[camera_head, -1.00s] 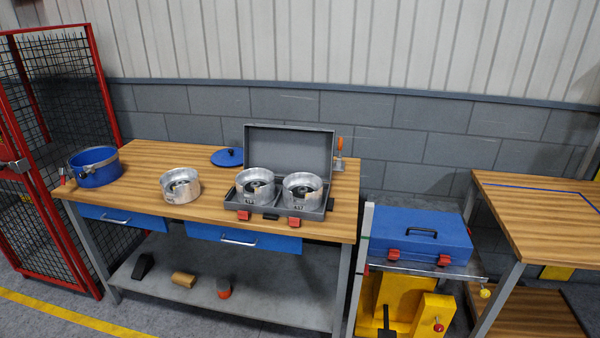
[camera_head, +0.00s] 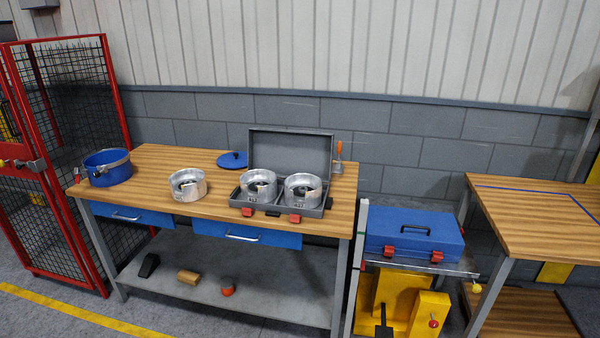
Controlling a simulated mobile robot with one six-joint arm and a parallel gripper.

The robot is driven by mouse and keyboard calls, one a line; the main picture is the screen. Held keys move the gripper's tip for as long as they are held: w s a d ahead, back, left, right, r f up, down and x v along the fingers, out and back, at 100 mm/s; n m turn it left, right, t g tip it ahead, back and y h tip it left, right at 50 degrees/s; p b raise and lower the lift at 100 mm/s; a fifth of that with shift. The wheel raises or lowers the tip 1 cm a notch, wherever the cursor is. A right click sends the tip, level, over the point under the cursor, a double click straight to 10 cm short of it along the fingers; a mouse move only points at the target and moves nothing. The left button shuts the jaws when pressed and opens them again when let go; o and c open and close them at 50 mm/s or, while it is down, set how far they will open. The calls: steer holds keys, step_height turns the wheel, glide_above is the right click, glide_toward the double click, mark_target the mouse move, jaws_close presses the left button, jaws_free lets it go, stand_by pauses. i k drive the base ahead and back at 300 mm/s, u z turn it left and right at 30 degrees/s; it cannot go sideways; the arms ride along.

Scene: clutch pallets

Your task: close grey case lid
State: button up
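The grey case (camera_head: 327,211) sits on the right part of the wooden workbench. Its lid (camera_head: 290,155) stands open, roughly upright at the back. Two round silver metal parts rest side by side in the case, the left one (camera_head: 258,184) and the right one (camera_head: 303,187). Two red latches, the left one (camera_head: 247,211) and the right one (camera_head: 295,217), are on the case's front edge, with a dark handle between them. My gripper is not in view.
On the workbench (camera_head: 150,160) are a blue pot (camera_head: 107,168), another silver part (camera_head: 188,185), a blue disc (camera_head: 232,160) and an orange-handled tool (camera_head: 339,155). A closed blue case (camera_head: 413,235) is on a stand to the right. A red mesh cage (camera_head: 65,140) stands left.

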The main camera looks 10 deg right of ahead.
mark_target(286, 152)
steer(key=u, duration=0.15)
steer(key=i, duration=0.95)
steer(key=z, duration=0.55)
steer(key=k, duration=0.5)
